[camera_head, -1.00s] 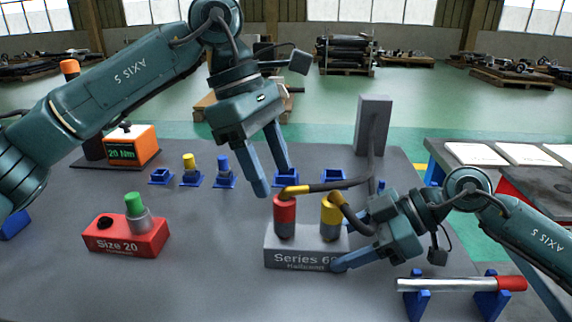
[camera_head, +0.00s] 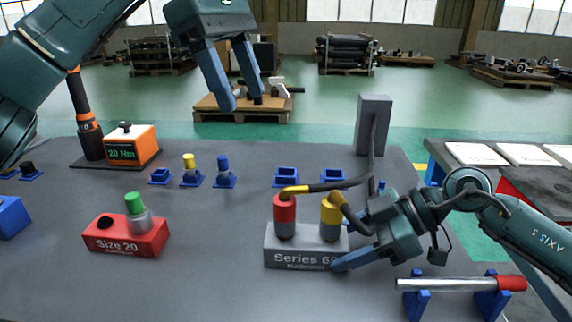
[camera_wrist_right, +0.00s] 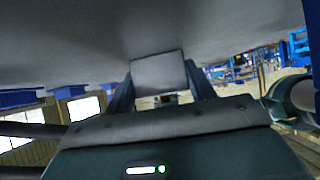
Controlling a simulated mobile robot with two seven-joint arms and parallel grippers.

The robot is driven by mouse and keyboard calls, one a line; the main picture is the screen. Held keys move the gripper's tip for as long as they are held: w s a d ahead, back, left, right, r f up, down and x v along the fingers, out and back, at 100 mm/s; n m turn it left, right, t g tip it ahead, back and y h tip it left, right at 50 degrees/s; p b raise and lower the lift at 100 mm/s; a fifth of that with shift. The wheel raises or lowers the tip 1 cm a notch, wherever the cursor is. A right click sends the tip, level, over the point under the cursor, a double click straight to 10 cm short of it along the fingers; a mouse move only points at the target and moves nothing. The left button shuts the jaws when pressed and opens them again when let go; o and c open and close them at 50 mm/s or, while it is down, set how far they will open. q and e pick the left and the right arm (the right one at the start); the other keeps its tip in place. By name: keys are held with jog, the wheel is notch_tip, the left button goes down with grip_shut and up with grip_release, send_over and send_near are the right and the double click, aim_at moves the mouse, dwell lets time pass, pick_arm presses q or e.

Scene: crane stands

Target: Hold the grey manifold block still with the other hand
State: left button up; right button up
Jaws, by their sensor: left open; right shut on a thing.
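The grey manifold block (camera_head: 292,257), marked "Series 60", stands on the dark table. A red-topped coupling (camera_head: 284,212) and a yellow-topped coupling (camera_head: 331,214) stand upright on it, with hoses running from their tops. My right gripper (camera_head: 346,260) is shut on the block's right end. In the right wrist view the block's grey end face (camera_wrist_right: 158,72) shows between the two fingers. The far finger is mostly hidden in the head view. My left gripper (camera_head: 243,98) is open and empty, raised high beyond the table's far side.
A red "Size 20" block (camera_head: 110,242) with a green-topped coupling stands at left. An orange 20 Nm box (camera_head: 133,146), several blue holders (camera_head: 286,177) and a grey post (camera_head: 373,125) stand further back. A red-ended bar (camera_head: 450,284) lies on blue stands at front right.

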jog(key=shift+r, duration=0.1)
jog(key=o, duration=1.3)
jog(key=shift+c, duration=0.2)
